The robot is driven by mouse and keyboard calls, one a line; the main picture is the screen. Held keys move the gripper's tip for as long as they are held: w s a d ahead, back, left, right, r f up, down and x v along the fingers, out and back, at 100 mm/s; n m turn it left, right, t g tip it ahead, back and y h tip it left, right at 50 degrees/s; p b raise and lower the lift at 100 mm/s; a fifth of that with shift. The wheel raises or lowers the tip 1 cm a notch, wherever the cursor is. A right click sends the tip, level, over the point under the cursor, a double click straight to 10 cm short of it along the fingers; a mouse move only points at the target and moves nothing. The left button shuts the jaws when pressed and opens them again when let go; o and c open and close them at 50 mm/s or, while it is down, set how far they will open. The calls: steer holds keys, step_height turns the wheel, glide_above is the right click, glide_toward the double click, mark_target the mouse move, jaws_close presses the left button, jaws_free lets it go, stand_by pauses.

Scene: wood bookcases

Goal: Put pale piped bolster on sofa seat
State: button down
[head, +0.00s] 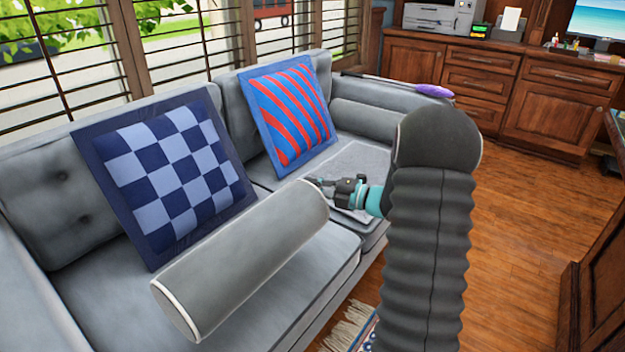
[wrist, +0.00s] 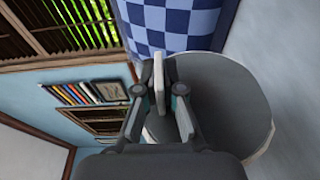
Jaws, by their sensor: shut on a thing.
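The pale grey piped bolster (head: 240,258) lies lengthwise across the front of the sofa in the head view, over the near seat cushion (head: 110,295). Whether it touches the seat is hard to tell. My gripper (head: 318,183) is at its far end and shut on its edge. In the wrist view my gripper (wrist: 160,88) pinches a pale edge of the bolster, whose grey round end (wrist: 225,90) fills the right middle. The bolster hides part of the seat.
A blue checked cushion (head: 172,172) and a red-and-blue striped cushion (head: 290,112) lean on the sofa back. Another grey bolster (head: 375,122) lies by the far armrest. Wooden cabinets (head: 480,75) stand behind. Open floor (head: 510,220) is at right.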

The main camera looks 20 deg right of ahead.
steer(key=shift+f+b, duration=2.55)
steer(key=shift+f, duration=0.35)
steer(key=c, duration=1.2)
jaws_free()
steer(key=v, duration=1.2)
